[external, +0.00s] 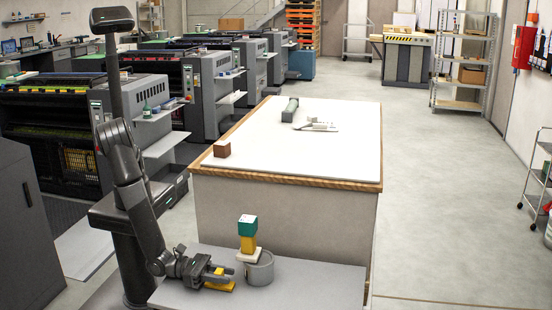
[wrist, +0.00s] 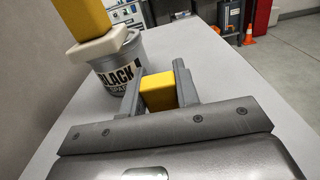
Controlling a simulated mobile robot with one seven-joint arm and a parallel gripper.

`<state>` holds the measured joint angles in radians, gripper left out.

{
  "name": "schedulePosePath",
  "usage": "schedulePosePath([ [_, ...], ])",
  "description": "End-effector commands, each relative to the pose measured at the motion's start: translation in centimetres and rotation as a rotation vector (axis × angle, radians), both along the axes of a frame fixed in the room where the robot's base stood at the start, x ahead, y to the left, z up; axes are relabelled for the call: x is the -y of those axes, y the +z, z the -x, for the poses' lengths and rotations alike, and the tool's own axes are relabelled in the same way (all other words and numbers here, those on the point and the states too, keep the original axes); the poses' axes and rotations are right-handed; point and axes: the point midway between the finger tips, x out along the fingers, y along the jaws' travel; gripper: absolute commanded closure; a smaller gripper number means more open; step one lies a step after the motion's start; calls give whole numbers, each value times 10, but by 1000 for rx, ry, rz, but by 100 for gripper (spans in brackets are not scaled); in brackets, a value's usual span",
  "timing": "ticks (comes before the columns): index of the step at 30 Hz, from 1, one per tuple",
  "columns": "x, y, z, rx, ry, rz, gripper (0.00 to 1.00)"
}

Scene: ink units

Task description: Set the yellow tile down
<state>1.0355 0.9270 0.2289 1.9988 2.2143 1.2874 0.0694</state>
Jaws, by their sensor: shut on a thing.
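The yellow tile (wrist: 158,93) is between the two fingers of my gripper (wrist: 162,82) in the wrist view, gripped from both sides. In the external view my gripper (external: 220,278) is low over the grey tabletop at the front, and yellow parts of the tile (external: 222,287) show around a finger. The tile is at or close to the tabletop; I cannot tell if it touches. Right beside it stands a grey can (external: 260,270) marked BLACK, also in the wrist view (wrist: 120,72).
A white block (external: 249,256), a yellow block (external: 248,244) and a teal block (external: 247,225) are stacked on the can's left rim. The grey tabletop (external: 320,285) is clear right of the can. A white-topped table (external: 310,155) stands behind, with a brown block (external: 222,149).

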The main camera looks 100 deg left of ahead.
Motion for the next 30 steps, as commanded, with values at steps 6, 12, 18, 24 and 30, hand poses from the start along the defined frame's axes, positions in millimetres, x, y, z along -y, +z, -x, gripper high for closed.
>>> schedulePosePath([
  [6, 0, 13, 0, 1, 0, 2, 98],
  [12, 0, 41, 0, 2, 0, 4, 98],
  [18, 22, 69, 41, 1, -5, 5, 98],
  [24, 41, 93, 78, 1, -3, 3, 98],
  [30, 51, 106, 98, 1, -1, 2, 98],
])
